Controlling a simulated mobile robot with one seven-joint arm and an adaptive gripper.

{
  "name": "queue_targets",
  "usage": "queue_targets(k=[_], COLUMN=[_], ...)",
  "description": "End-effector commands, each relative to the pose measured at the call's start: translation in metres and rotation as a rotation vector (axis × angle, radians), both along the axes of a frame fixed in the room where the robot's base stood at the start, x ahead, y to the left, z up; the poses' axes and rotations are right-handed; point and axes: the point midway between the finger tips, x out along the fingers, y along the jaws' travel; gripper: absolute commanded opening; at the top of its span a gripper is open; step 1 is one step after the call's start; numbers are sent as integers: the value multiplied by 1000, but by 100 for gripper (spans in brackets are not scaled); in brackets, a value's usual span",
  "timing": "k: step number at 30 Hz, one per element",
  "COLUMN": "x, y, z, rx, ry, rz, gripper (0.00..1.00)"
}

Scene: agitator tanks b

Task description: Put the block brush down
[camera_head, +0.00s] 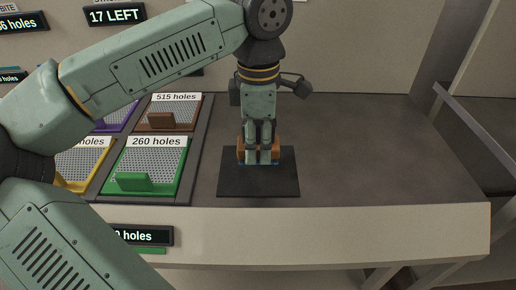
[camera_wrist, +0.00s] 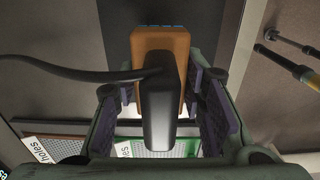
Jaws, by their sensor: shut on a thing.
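The block brush (camera_head: 242,152) has an orange-brown block, with a little blue at its lower edge. My gripper (camera_head: 262,157) points straight down and is shut on it, with the block showing on both sides of the fingers. The brush is over the middle of a black square mat (camera_head: 230,186); I cannot tell whether it touches the mat. In the wrist view the orange block (camera_wrist: 179,45) lies between my fingers (camera_wrist: 160,95), with blue at its top edge. A dark part in front hides its middle.
To the left are perforated panels: a green one (camera_head: 165,165) labelled 260 holes, a brown one (camera_head: 184,118) labelled 515 holes, and yellow and purple ones partly behind my arm. The grey table (camera_head: 390,150) is clear right of the mat. A dark railing (camera_head: 475,125) stands at the right.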

Motion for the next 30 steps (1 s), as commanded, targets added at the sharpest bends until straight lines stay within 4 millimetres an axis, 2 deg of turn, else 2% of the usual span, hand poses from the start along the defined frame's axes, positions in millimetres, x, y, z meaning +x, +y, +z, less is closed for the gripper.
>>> queue_targets(k=[6,17,18,26,30], x=[-1,-1,-1,-1,-1], y=[0,0,0,0,0], z=[-26,-33,-32,-32,-32], rx=[-1,-1,-1,-1,-1], ry=[2,1,1,1,1], rz=[-1,0,0,0,0], gripper=[0,0,38,55,57])
